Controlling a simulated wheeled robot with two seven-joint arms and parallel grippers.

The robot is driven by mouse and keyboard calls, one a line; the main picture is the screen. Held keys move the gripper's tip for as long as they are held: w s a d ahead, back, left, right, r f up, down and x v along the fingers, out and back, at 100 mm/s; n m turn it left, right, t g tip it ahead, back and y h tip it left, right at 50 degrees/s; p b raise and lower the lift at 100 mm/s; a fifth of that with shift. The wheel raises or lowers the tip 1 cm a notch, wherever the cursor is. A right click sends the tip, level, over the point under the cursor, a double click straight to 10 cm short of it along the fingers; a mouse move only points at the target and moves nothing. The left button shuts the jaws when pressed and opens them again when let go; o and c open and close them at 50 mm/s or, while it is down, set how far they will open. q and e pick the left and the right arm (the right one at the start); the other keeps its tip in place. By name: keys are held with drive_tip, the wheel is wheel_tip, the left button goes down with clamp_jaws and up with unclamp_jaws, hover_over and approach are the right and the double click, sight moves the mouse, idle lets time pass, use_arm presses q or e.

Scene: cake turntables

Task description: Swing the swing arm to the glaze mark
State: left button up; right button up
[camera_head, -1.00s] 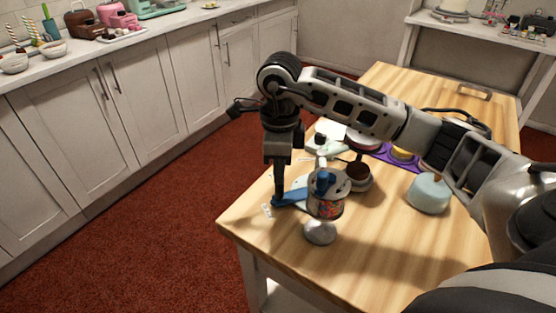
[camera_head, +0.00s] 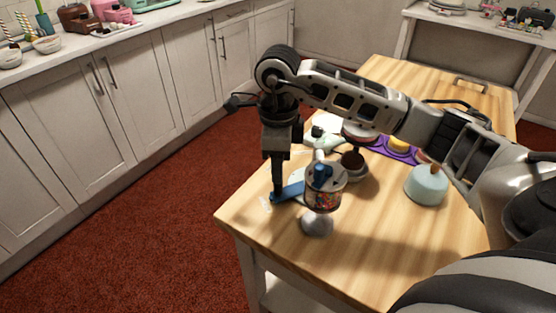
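The blue swing arm (camera_head: 290,191) reaches out to the left from a small turntable stand (camera_head: 318,224) on the wooden table. The stand has a patterned drum with a blue knob (camera_head: 320,174) on top. My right gripper (camera_head: 277,196) points straight down at the outer end of the swing arm, touching it or very close. Its fingers show as one narrow column, so whether they are open or shut is unclear. A small pale mark (camera_head: 265,204) lies on the table just left of the arm's end; its writing is too small to read. My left gripper is out of view.
A pale blue cake (camera_head: 427,187) stands on the table to the right. A dark brown cake (camera_head: 352,160) stands behind the stand, and a purple tray (camera_head: 401,153) lies farther back. The table's left edge is close to my gripper. The front of the wooden table (camera_head: 385,250) is clear.

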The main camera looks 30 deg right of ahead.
drive_tip(key=shift+r+p, duration=2.4)
drive_tip(key=shift+r, duration=1.1)
wheel_tip(320, 180, down, 8)
drive_tip(key=b, duration=0.5)
drive_tip(key=shift+r, duration=0.15)
drive_tip(key=shift+w+r, duration=0.3)
drive_tip(key=shift+w, duration=0.15)
drive_tip(key=shift+w+d, duration=0.15)
